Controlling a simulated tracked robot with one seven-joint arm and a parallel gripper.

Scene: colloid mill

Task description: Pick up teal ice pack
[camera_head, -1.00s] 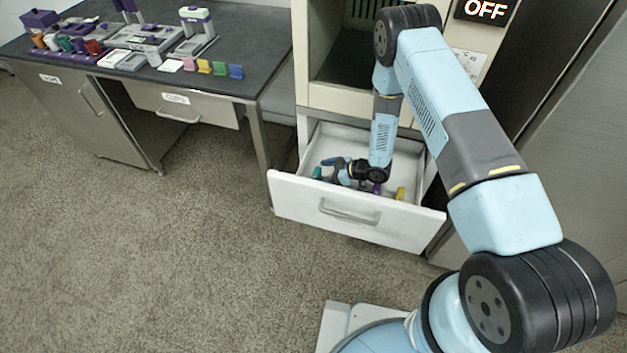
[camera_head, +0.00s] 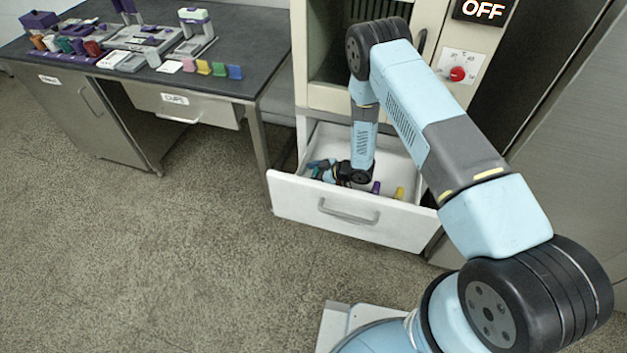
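The open white drawer (camera_head: 395,228) under the cabinet holds several small coloured packs. A teal pack (camera_head: 316,174) lies at the left end of the drawer, mostly hidden by my gripper. My gripper (camera_head: 318,171) is down inside the drawer, at the left end, at or right beside the teal pack. The fingers are small and dark here. I cannot tell whether they are open or shut, or whether they touch the pack.
A purple pack (camera_head: 376,187) and a yellow pack (camera_head: 399,193) lie farther right in the drawer. The drawer walls stand close around my gripper. A dark-topped bench (camera_head: 120,75) with devices and coloured items stands at left. The floor (camera_head: 150,260) in front is clear.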

